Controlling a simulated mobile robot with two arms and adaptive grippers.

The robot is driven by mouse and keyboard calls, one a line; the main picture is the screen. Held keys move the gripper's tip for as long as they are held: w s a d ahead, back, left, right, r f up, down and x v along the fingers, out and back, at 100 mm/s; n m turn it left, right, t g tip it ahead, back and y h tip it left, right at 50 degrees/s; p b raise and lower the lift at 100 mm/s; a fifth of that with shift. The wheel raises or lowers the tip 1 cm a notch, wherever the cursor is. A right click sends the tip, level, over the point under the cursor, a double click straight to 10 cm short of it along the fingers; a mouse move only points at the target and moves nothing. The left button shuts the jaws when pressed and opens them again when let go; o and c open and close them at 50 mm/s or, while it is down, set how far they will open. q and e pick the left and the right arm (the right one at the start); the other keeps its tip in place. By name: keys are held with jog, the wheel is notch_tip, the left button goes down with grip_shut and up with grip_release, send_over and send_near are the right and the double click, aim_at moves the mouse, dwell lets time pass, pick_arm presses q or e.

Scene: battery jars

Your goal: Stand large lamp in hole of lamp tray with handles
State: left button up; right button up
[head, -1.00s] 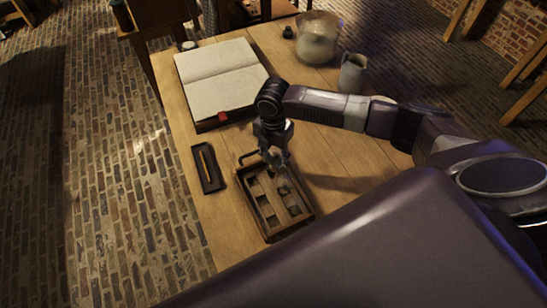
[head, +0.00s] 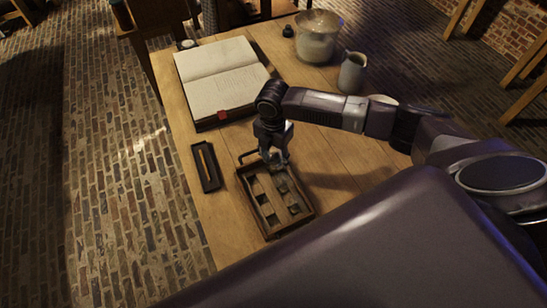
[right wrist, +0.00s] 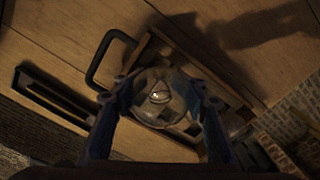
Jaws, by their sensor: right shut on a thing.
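The large lamp (right wrist: 160,97) is a clear round glass bulb. In the right wrist view it sits between the two fingers of my right gripper (right wrist: 160,104), which is shut on it. The lamp tray (head: 291,228) is a brown wooden box with square holes and a dark handle (head: 247,155) at its far end. In the head view my right gripper (head: 276,163) is over the far part of the tray, and the lamp is hard to make out there. I cannot tell whether the lamp touches the tray. My left gripper is not in view.
A narrow dark tray with a pencil-like stick (head: 207,166) lies left of the lamp tray. An open book (head: 220,80) lies beyond. The table's left edge is close.

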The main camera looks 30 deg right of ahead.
jog(key=shift+f, duration=1.1)
dwell(0.6)
jog(key=o, duration=1.4)
jog(key=shift+o, duration=0.2)
jog(key=shift+r, duration=0.1)
notch_tip(320, 180, up, 12)
jog(key=shift+f, duration=0.1)
